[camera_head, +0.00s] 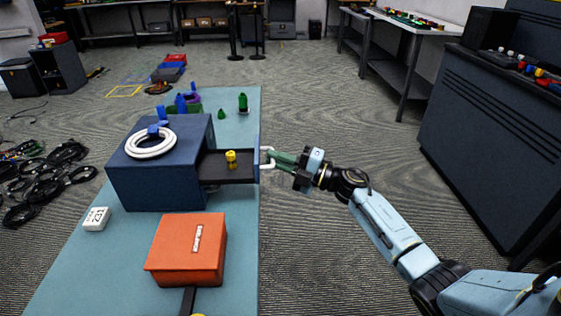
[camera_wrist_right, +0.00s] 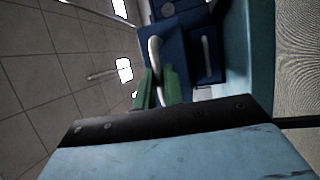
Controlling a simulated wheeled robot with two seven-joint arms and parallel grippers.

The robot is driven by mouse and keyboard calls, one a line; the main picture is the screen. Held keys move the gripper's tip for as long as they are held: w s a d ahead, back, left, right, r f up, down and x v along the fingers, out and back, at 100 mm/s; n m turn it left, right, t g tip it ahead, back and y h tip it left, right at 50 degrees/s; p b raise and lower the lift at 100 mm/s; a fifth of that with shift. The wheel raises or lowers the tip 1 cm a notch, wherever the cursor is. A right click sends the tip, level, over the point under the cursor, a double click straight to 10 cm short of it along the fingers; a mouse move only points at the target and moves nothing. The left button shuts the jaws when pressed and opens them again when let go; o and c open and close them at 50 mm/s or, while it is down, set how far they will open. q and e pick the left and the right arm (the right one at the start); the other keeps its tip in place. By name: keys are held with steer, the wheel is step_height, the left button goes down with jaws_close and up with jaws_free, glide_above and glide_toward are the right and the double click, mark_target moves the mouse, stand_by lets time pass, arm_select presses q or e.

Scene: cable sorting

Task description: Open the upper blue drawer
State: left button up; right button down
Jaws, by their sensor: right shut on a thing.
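The blue drawer cabinet (camera_head: 150,180) stands on the teal table. Its upper drawer (camera_head: 222,168) is pulled out to the right, showing a dark inside with a small yellow object (camera_head: 231,159) in it. My right gripper (camera_head: 273,157) is at the drawer's front, its green fingers shut on the white handle (camera_head: 264,166). The wrist view shows the fingers (camera_wrist_right: 157,92) around the pale handle (camera_wrist_right: 154,50) on the blue front. A second pale handle (camera_wrist_right: 206,56) is beside it on another blue front. My left gripper is not in view.
A white cable coil (camera_head: 151,144) lies on the cabinet top. An orange box (camera_head: 188,250) and a white block (camera_head: 96,219) are in front. Green and blue pieces (camera_head: 185,103) stand behind. The floor right of the table is open around my right arm.

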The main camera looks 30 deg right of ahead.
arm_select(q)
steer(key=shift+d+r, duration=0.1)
arm_select(e)
steer(key=shift+d, duration=0.1)
steer(key=c, duration=1.5)
jaws_free()
steer(key=shift+s, duration=0.1)
steer(key=shift+d, duration=0.15)
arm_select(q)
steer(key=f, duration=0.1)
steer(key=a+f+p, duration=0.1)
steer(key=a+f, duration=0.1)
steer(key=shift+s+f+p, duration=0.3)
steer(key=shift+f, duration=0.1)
arm_select(e)
steer(key=v, duration=1.3)
steer(key=shift+s, duration=0.1)
